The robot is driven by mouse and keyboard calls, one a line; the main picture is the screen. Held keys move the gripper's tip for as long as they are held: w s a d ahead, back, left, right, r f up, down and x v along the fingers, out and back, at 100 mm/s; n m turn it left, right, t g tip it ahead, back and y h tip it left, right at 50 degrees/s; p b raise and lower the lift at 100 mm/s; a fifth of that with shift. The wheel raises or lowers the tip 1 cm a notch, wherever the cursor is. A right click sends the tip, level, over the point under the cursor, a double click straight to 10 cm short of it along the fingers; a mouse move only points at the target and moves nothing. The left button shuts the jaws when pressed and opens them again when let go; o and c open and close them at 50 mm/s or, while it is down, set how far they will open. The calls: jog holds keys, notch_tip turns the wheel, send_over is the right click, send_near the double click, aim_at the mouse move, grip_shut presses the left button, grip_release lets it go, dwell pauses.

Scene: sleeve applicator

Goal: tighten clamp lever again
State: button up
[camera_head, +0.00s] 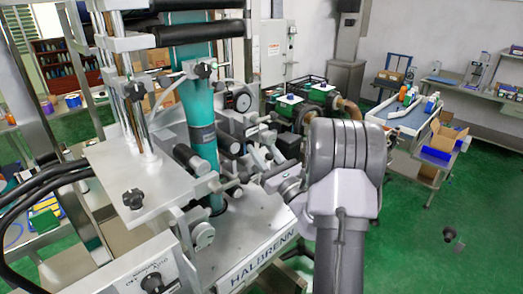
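The sleeve applicator (235,235), a grey metal machine lettered HALBRENN, fills the left and middle. A teal column (197,110) rises from it. Black handles and knobs sit around the column, including a dark cylindrical handle (190,158) at its left and others at its right. I cannot tell which one is the clamp lever. My grey arm comes up from the bottom and bends left towards the column. My gripper (262,160) is small in view among the fittings just right of the column. My wrist partly hides it, so its opening and any contact with a lever cannot be made out.
A black star knob (133,198) sits on a flat metal plate at the left. A dial gauge (239,99) is behind the column. Green pumps (305,95) stand behind my arm. A table (408,122) with bottles and boxes is at the right.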

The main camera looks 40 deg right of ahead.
jog(key=shift+f, duration=0.1)
grip_shut()
jog(key=m+p, duration=0.1)
jog(key=m+h+p, duration=0.1)
jog(key=p, duration=0.1)
jog(key=shift+d+m+g, duration=0.3)
jog(key=shift+m, duration=0.1)
jog(key=shift+d+f+m+h+p, duration=0.2)
jog(key=shift+f+m+h+p, duration=0.1)
jog(key=shift+m+h+p, duration=0.5)
jog(key=shift+d+f+m+g, duration=0.15)
jog(key=shift+f+m+g, duration=0.15)
jog(key=shift+f+m, duration=0.35)
jog(key=o, duration=1.1)
grip_release()
jog(key=shift+w+r, duration=0.1)
